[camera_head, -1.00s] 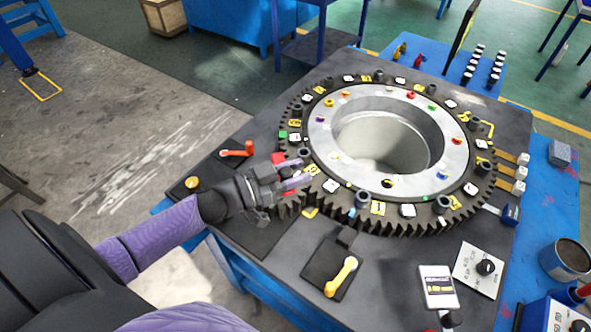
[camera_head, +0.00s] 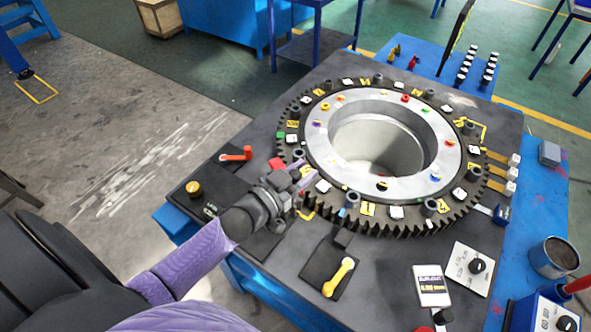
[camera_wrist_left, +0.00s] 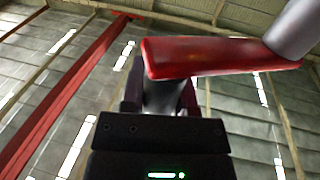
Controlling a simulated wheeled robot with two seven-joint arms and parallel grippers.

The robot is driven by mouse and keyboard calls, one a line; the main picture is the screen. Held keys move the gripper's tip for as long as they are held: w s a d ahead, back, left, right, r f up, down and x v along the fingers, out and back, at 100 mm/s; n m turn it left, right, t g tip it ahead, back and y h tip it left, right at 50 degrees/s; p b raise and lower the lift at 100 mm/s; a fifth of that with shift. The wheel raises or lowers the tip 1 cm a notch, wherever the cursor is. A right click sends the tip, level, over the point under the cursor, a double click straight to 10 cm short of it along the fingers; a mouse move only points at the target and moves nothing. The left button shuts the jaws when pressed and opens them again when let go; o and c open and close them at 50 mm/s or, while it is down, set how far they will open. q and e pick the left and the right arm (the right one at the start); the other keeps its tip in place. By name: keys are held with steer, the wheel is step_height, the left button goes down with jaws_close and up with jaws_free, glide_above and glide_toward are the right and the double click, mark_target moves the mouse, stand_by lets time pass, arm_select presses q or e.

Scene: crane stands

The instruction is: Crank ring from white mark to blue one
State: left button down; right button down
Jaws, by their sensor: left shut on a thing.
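The geared ring (camera_head: 447,217) lies flat on the dark bench, with white and yellow tiles, pegs and a pale inner flange carrying coloured dots. White tiles include one (camera_head: 323,186) at the near left; a small blue mark (camera_head: 342,211) shows at the near rim. My left gripper (camera_head: 303,180) is at the ring's left near edge, beside a red piece (camera_head: 277,164). In the left wrist view, its fingers (camera_wrist_left: 160,96) close around a grey grip under a red bar (camera_wrist_left: 205,57). The fingers partly hide the grip. My right gripper is out of view.
An orange-red lever (camera_head: 236,155) and yellow knob (camera_head: 193,188) stand left of the ring. A yellow-handled lever (camera_head: 338,277) stands in front. A small display (camera_head: 431,286), a dial box (camera_head: 475,267) and a metal can (camera_head: 554,257) are at the right.

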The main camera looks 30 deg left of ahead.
arm_select(q)
steer(key=w+n+y, duration=0.1)
steer(key=w, duration=0.1)
steer(key=w+n+y, duration=0.1)
steer(key=w+y, duration=0.1)
steer(key=shift+w+d+r+t, duration=0.1)
steer(key=shift+w+r+t, duration=0.05)
steer(key=shift+w+t, duration=0.15)
steer(key=shift+y, duration=0.4)
stand_by(0.3)
steer(key=c, duration=0.7)
jaws_free()
steer(key=o, duration=0.3)
steer(key=shift+a, duration=0.4)
steer(key=shift+o, duration=0.2)
steer(key=shift+d, duration=0.15)
steer(key=s+p, duration=0.1)
steer(key=s, duration=0.9)
steer(key=shift+a, duration=0.4)
